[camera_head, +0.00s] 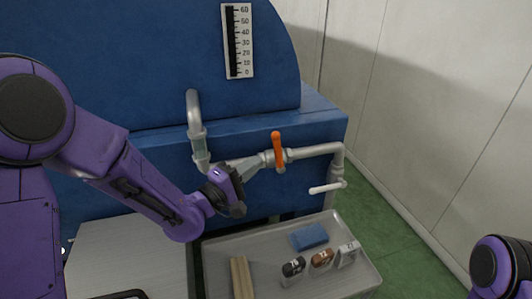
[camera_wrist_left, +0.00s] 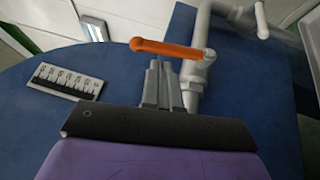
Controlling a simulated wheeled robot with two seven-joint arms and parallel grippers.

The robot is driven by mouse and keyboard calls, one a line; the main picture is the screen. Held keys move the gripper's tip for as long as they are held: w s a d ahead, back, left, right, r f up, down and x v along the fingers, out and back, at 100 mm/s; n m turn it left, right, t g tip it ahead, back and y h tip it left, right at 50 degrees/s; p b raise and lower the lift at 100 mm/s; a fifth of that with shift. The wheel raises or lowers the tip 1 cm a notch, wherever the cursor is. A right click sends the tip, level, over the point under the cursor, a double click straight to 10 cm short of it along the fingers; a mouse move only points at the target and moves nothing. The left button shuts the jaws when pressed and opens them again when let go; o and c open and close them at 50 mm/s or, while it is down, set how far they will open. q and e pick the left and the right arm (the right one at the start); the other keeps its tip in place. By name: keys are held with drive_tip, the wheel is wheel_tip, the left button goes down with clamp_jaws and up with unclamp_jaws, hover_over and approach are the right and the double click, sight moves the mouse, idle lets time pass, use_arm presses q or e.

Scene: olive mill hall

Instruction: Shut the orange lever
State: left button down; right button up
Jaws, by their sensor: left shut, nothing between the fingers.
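The orange lever (camera_head: 277,148) sits on a grey pipe in front of the blue tank. It points up, crosswise to the pipe, and in the left wrist view the lever (camera_wrist_left: 165,48) reaches left from its pivot. My left gripper (camera_head: 256,162) is shut and empty, with its fingers pointing at the lever from the left. In the left wrist view the fingertips of the left gripper (camera_wrist_left: 161,66) are just below the middle of the lever; I cannot tell whether they touch. Only part of my right arm shows; its gripper is out of view.
The pipe (camera_head: 318,150) bends down at the right to a white handle (camera_head: 327,188). A gauge (camera_head: 237,41) is on the blue tank (camera_head: 140,60). Below, a grey tray (camera_head: 220,255) holds a blue cloth (camera_head: 309,236), wooden sticks (camera_head: 241,278) and several small labelled items.

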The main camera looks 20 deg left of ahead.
sight(279, 146)
use_arm(q)
drive_tip(key=p+x, duration=0.1)
drive_tip(key=x, duration=0.3)
drive_tip(key=shift+d+r, duration=0.1)
drive_tip(key=shift+d, duration=0.05)
drive_tip(key=shift+w+d, duration=0.15)
drive_tip(key=shift+w, duration=0.25)
drive_tip(key=shift+d+r+p, duration=0.1)
drive_tip(key=shift+r+p, duration=0.05)
drive_tip(key=shift+p, duration=0.35)
drive_tip(key=shift+w+d+r+p, duration=0.25)
drive_tip(key=shift+r+p, duration=0.05)
drive_tip(key=shift+w+d, duration=0.1)
drive_tip(key=shift+d, duration=0.1)
